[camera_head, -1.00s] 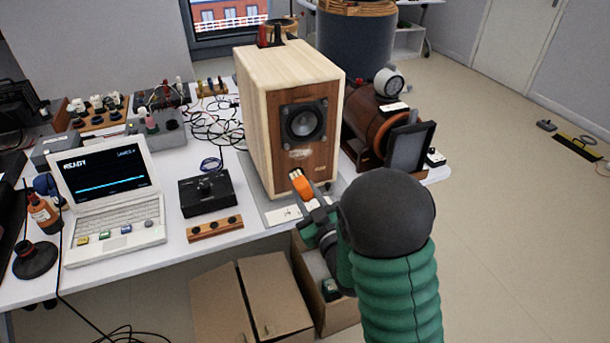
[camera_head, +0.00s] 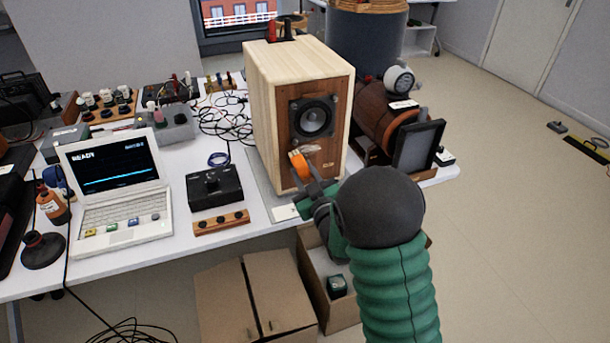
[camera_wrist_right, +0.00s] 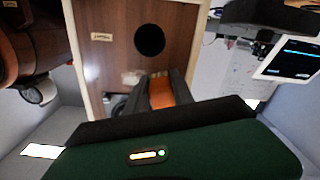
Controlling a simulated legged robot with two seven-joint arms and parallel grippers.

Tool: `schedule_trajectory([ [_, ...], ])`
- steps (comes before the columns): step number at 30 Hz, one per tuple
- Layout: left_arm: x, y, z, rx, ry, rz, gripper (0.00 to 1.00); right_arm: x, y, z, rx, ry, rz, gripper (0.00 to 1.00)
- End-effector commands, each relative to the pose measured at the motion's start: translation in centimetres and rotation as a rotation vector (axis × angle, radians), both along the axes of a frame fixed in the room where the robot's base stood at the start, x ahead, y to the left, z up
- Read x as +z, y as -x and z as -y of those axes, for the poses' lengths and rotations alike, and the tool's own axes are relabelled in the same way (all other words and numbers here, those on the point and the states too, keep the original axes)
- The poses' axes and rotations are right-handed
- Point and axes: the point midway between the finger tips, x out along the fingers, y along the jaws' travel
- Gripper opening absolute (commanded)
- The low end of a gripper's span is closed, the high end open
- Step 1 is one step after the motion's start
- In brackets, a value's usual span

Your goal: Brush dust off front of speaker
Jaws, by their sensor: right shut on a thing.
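The speaker (camera_head: 270,110) is a pale wooden box with a brown front (camera_head: 330,165) and a round dark cone (camera_head: 313,117). A pale dusty patch (camera_head: 309,150) lies on the front below the cone; it also shows in the wrist view (camera_wrist_right: 131,78). My right gripper (camera_head: 319,188) is shut on an orange brush (camera_head: 299,166), low in front of the speaker. In the wrist view the brush (camera_wrist_right: 161,93) sits between the fingers, beside the patch. Whether its tip touches the front is unclear. My left gripper is not in view.
A laptop (camera_head: 120,190), a black control box (camera_head: 213,187) and cables (camera_head: 222,118) are left of the speaker. A brown cylindrical device (camera_head: 385,115) with a dark panel (camera_head: 417,146) stands close on the right. Cardboard boxes (camera_head: 275,290) sit below the table edge.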

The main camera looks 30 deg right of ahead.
Motion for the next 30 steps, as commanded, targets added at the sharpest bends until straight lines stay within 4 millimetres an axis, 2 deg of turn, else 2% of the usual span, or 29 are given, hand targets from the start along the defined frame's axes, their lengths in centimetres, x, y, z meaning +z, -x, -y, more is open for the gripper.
schedule_trajectory([
  [11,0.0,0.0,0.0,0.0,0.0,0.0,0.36,0.0,0.0,0.0,0.0,0.0,0.001,0.0],
  [30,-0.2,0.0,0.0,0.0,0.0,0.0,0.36,0.0,-1.3,0.3,0.0,0.0,0.001,0.0],
])
